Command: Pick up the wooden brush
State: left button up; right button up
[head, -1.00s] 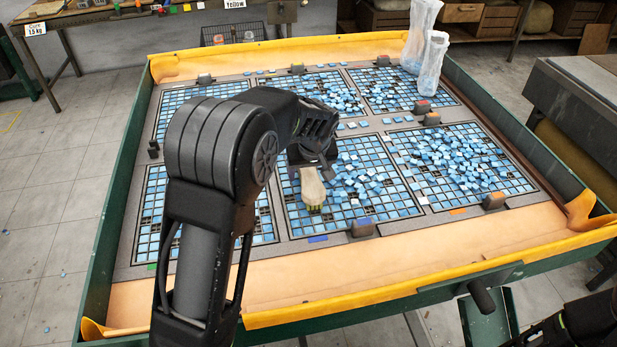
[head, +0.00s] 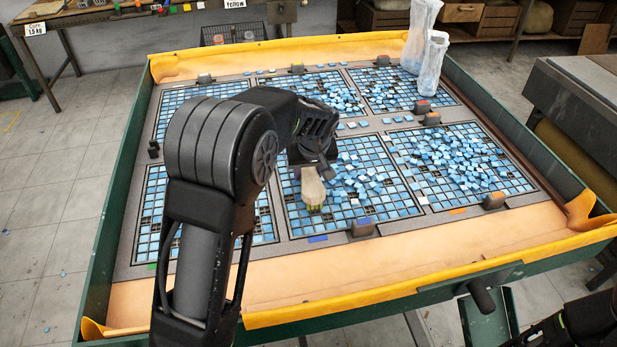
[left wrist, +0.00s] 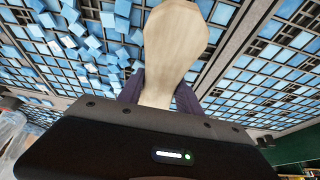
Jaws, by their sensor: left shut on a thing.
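The wooden brush (head: 312,186) shows in the head view over the front middle grid panel, its pale wooden part toward the front. Its pale wood also shows large in the left wrist view (left wrist: 174,45). My left gripper (head: 312,160) is shut on the brush, with dark fingers on either side of the wood in the left wrist view (left wrist: 160,88). I cannot tell whether the brush touches the tiles. The far part of the brush is hidden by the gripper. A part of my right arm shows at the lower right edge of the head view; its gripper jaws are not in view.
Blue tiles (head: 465,160) lie loose and heaped on the right panels. The grid panels lie in a green-walled table (head: 100,250) with a yellow-edged lining (head: 350,305). Clear bags (head: 432,65) stand at the back right. The front lining strip is bare.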

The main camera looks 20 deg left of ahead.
aim_at(309, 170)
pick_arm(q)
grip_shut()
notch_tip(309, 170, up, 10)
jog(key=shift+b, duration=0.45)
